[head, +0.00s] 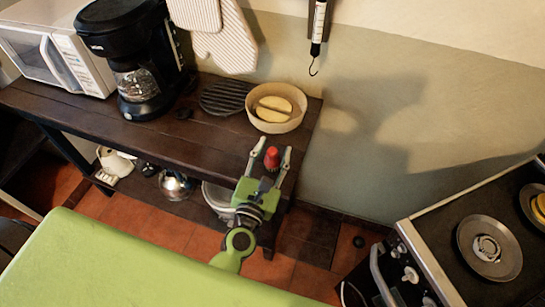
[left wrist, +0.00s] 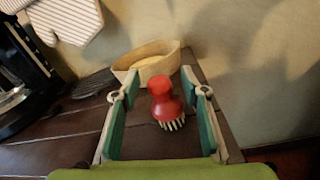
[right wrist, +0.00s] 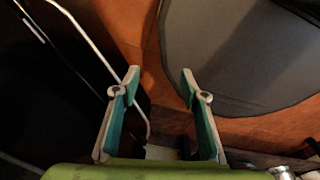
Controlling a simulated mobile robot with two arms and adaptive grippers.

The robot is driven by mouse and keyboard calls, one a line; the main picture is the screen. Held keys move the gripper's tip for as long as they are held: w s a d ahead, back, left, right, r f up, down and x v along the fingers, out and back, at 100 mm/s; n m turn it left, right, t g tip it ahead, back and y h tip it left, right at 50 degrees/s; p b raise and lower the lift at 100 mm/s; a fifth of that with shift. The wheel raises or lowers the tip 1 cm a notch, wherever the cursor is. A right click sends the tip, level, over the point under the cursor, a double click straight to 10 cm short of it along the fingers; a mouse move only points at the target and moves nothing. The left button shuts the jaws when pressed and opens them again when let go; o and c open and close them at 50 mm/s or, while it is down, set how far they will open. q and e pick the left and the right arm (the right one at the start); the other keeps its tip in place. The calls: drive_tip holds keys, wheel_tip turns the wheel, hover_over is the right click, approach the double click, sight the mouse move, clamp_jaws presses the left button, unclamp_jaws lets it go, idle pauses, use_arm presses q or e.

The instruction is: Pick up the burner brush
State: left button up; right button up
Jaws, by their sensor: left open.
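The burner brush has a red knob handle and pale bristles. In the head view the burner brush (head: 271,157) is at the right front part of the dark wooden shelf (head: 190,140). My left gripper (head: 270,155) is open, with the brush between its two fingers. In the left wrist view the brush (left wrist: 163,101) shows between the open fingers of my left gripper (left wrist: 161,92), apart from both, with its bristles toward the shelf top. My right gripper (right wrist: 158,80) is open and empty in the right wrist view. It is not seen in the head view.
A bowl (head: 276,112) with yellow pieces stands behind the brush. A dark ridged trivet (head: 223,97), a coffee maker (head: 138,65) and a microwave (head: 55,50) stand farther left. A stove (head: 480,235) is at the right. The wall rises behind the shelf.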

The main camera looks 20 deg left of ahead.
use_arm(q)
clamp_jaws()
drive_tip(key=shift+r, duration=0.15)
